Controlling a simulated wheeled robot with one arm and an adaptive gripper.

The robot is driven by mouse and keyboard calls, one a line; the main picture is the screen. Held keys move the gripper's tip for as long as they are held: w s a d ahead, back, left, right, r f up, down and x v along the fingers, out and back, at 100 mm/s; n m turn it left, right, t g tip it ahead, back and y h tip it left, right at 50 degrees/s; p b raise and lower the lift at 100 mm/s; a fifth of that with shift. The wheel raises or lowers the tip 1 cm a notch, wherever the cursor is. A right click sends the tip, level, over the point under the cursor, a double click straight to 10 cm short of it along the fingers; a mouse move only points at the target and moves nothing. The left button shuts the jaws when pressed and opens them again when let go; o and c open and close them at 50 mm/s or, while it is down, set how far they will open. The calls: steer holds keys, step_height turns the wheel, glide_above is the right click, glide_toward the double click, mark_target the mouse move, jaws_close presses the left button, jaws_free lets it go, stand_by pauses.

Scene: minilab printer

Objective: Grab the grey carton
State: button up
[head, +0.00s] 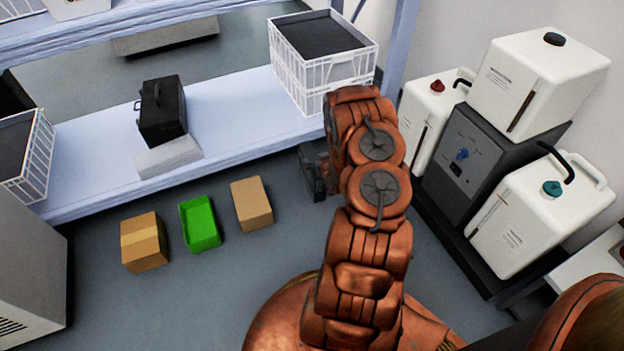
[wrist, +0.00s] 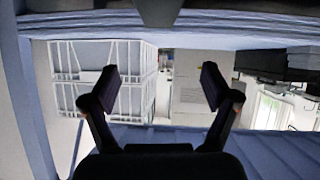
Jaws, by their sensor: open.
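A light grey block (head: 168,157), which may be the grey carton, lies on the pale shelf (head: 230,115) in front of a black case in the head view. My gripper (head: 313,172) is a dark shape at the shelf's front edge, well to the right of that block and partly hidden by my arm. In the wrist view my gripper (wrist: 160,92) is open, its two dark fingers wide apart with nothing between them. A grey-beige boxy shape (wrist: 198,90) stands farther off behind the right finger; I cannot tell what it is.
A black case (head: 162,110) and a white crate (head: 322,65) stand on the shelf. Tan boxes (head: 145,242) (head: 251,204) and a green bin (head: 200,223) sit on the floor below. White canisters (head: 540,85) stand at right. Open floor (head: 190,300) lies in front.

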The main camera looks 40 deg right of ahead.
mark_target(312, 172)
steer(key=shift+m+t, duration=0.3)
steer(key=shift+t, duration=0.3)
steer(key=f, duration=0.1)
steer(key=f+b, duration=0.1)
steer(key=f, duration=0.2)
steer(key=shift+s+a+f+b, duration=0.15)
steer(key=shift+s+f+b, duration=0.15)
steer(key=shift+s+f, duration=0.05)
steer(key=shift+b+x, duration=0.35)
steer(key=shift+x, duration=0.9)
steer(key=shift+w+d+f+b, duration=0.25)
steer(key=shift+w+f+b, duration=0.05)
steer(key=shift+f, duration=0.1)
steer(key=b+x, duration=0.1)
steer(key=x, duration=0.2)
steer(key=shift+w+d+f+b, duration=0.1)
steer(key=shift+d+f+b, duration=0.1)
steer(key=shift+f+b, duration=0.15)
steer(key=shift+w+d, duration=0.1)
steer(key=shift+w, duration=0.15)
jaws_close()
